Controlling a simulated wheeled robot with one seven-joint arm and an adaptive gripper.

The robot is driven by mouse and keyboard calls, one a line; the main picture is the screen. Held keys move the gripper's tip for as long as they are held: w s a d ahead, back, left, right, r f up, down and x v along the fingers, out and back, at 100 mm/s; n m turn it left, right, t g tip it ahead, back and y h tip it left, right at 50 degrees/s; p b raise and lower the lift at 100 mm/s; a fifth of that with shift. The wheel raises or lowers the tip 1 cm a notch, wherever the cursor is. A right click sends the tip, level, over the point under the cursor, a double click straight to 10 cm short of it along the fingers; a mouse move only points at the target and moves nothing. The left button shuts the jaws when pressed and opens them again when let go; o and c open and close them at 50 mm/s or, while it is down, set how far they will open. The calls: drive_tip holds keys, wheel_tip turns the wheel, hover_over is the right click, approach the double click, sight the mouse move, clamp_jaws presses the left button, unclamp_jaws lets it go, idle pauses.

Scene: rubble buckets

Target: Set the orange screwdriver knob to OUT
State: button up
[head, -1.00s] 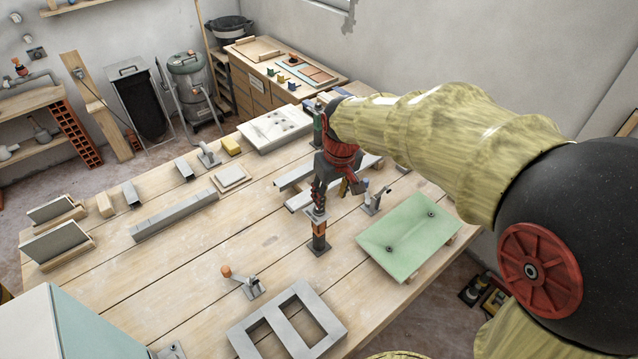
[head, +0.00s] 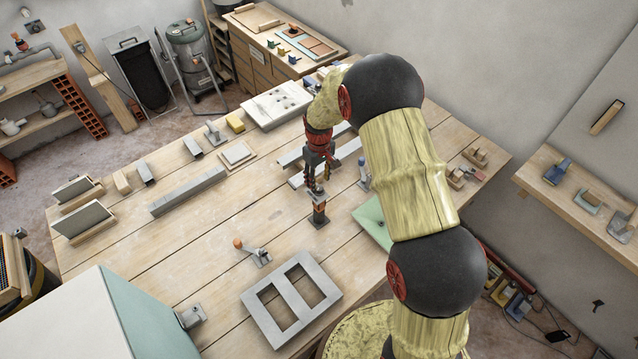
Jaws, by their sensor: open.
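A small upright post with an orange band and a dark square foot (head: 319,213) stands on the wooden workbench, directly below my gripper. It looks like the orange screwdriver knob, but it is too small to tell its setting, and no OUT mark is readable. My gripper (head: 314,190) points down with open fingers, at or just above the top of the post. I cannot tell whether they touch it. A grey lever fitting with an orange tip (head: 253,251) sits separately on the bench, nearer the camera and to the left.
A grey two-opening frame (head: 292,303) lies in front. A pale green plate (head: 371,222) is partly hidden behind my arm. Grey rails (head: 292,158) lie behind the gripper, and a long grey bar (head: 187,191) lies left. Bare planks (head: 215,232) lie between.

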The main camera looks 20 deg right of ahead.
sight(319, 187)
drive_tip(key=shift+f, duration=1.85)
drive_tip(key=shift+c, duration=0.4)
clamp_jaws()
